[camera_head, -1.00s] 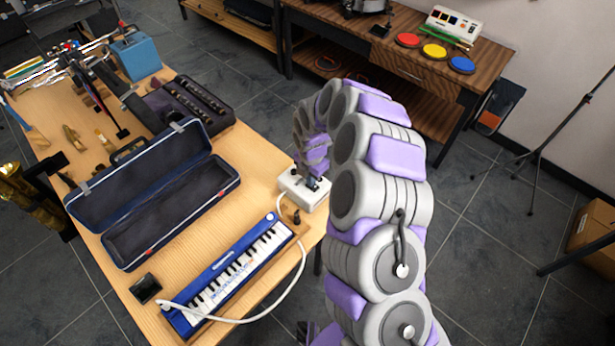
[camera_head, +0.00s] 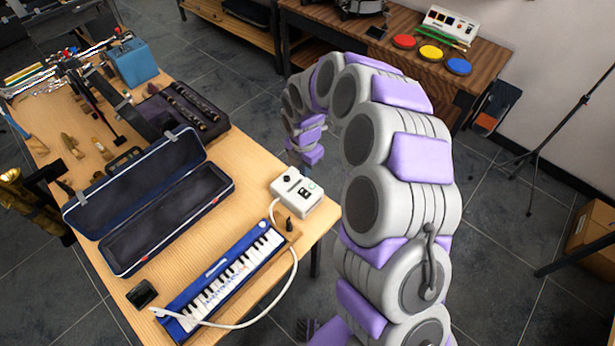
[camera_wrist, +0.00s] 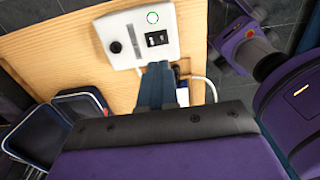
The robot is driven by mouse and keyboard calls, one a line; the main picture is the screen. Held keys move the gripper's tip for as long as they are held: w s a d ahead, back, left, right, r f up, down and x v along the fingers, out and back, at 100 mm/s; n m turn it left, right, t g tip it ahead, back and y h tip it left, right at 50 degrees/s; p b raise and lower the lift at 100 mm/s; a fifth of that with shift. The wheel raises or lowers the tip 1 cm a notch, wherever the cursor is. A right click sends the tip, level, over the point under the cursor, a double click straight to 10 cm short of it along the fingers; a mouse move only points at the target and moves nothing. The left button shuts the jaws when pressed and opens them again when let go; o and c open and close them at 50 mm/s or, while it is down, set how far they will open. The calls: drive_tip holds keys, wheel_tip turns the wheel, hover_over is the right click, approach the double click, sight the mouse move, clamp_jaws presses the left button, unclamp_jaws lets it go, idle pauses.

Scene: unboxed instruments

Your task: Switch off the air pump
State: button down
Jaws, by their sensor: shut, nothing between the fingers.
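The air pump (camera_head: 297,193) is a white box on the right end of the wooden table, joined to a white hose. I cannot tell the rocker's position for sure. My gripper (camera_wrist: 158,70) is shut and empty. Its fingers appear just below the pump's switch in the wrist view. In the head view it is behind the pump, apart from it, its fingertips partly hidden.
A blue melodica (camera_head: 222,277) lies in front of the pump, with its hose curving beside it. An open dark case (camera_head: 165,222) lies to the left. A black case with flute parts (camera_head: 180,112) lies behind. The wooden table (camera_head: 245,165) is bare between these and the pump.

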drive_tip(key=r, duration=0.3)
drive_tip(key=shift+w+a+r, duration=0.1)
drive_tip(key=shift+w+a, duration=0.05)
drive_tip(key=shift+a, duration=0.25)
drive_tip(key=shift+d, duration=0.2)
drive_tip(key=p, duration=0.1)
drive_tip(key=s+y+p, duration=0.1)
drive_tip(key=p, duration=0.1)
drive_tip(key=shift+d+r+t, duration=0.15)
drive_tip(key=shift+d+t, duration=0.2)
drive_tip(key=shift+t, duration=0.05)
